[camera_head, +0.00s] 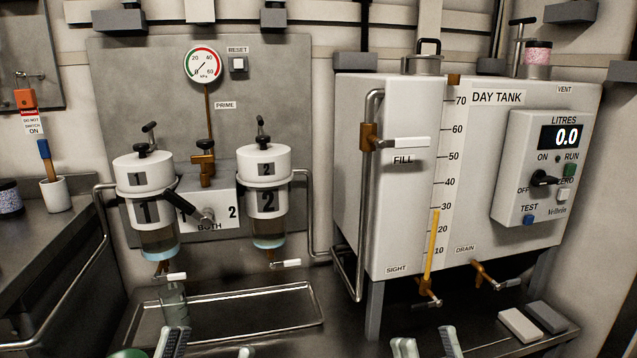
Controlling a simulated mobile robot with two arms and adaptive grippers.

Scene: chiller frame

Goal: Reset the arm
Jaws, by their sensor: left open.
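My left gripper (208,347) shows only its fingertips at the bottom edge, in front of the metal tray. They are wide apart with nothing seen between them. My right gripper (427,346) shows its fingertips at the bottom edge, below the day tank (405,180). They are apart, closer together than the left ones, with nothing seen between them. The rest of both grippers and both arms is out of view.
A shallow metal tray (290,326) lies below filters 1 (143,175) and 2 (263,165). A clear glass vessel (173,303) stands under filter 1, close behind my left fingertips. Two flat blocks (519,325) (547,317) lie at the right.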

